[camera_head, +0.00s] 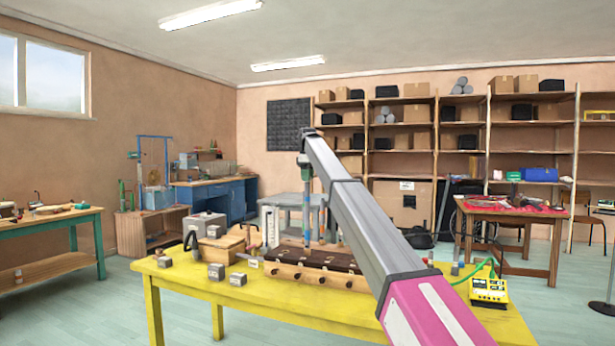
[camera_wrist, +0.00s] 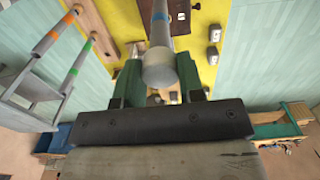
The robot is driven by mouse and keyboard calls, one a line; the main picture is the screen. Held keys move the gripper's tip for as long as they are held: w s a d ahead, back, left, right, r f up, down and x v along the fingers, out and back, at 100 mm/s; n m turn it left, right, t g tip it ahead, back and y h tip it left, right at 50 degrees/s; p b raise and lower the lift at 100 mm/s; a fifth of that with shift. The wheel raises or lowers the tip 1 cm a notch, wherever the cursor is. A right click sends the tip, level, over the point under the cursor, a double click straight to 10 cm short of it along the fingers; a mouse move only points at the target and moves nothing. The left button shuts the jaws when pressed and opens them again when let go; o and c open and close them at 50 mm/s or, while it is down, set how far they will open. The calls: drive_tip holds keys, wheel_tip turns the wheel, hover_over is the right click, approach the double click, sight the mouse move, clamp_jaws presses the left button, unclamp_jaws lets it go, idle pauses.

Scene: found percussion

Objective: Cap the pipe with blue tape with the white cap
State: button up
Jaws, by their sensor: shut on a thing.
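My gripper (camera_head: 304,163) is raised above the yellow table, with its fingers pointing down. In the wrist view my gripper (camera_wrist: 160,80) has its green fingers shut on the pale white-grey cap (camera_wrist: 159,68). The pipe with blue tape (camera_head: 307,212) stands upright directly below my gripper. In the wrist view this pipe (camera_wrist: 159,33) runs in line with the cap, its blue band just beyond it. The cap looks to be at the pipe's end, but I cannot tell whether it is seated. The fingers partly hide the cap's sides.
The yellow table (camera_head: 190,288) carries a wooden base (camera_head: 300,276), small grey blocks (camera_head: 238,279), a wooden box (camera_head: 222,245) and a yellow device (camera_head: 489,291). Pipes with orange (camera_wrist: 53,35) and green tape (camera_wrist: 77,72) appear left in the wrist view.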

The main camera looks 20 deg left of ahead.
drive_tip(key=shift+f, duration=1)
drive_tip(key=o, duration=1)
drive_tip(key=shift+c, duration=0.2)
